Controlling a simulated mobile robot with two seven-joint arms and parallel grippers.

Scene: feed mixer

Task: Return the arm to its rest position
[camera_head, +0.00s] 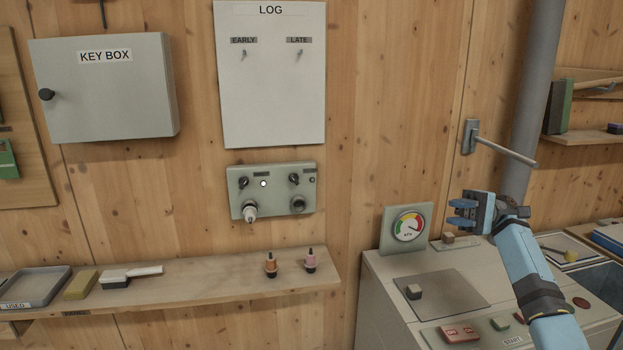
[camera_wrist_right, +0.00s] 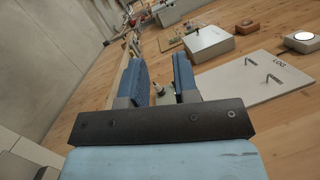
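My right arm comes in from the right in the head view. My right gripper (camera_head: 462,212) is raised above the grey machine cabinet, to the right of the pressure gauge (camera_head: 408,226). Its two blue fingers are apart with nothing between them. In the right wrist view the same gripper (camera_wrist_right: 158,82) shows its fingers spread, with the wall and its boxes beyond. My left gripper does not show in either view.
A wall bar (camera_head: 505,150) and a grey pipe (camera_head: 537,80) are near my right gripper. The cabinet (camera_head: 385,290) stands below it. A wooden shelf (camera_head: 200,290) holds two small plugs (camera_head: 271,265) and a brush (camera_head: 130,275). A control box (camera_head: 272,190) hangs above.

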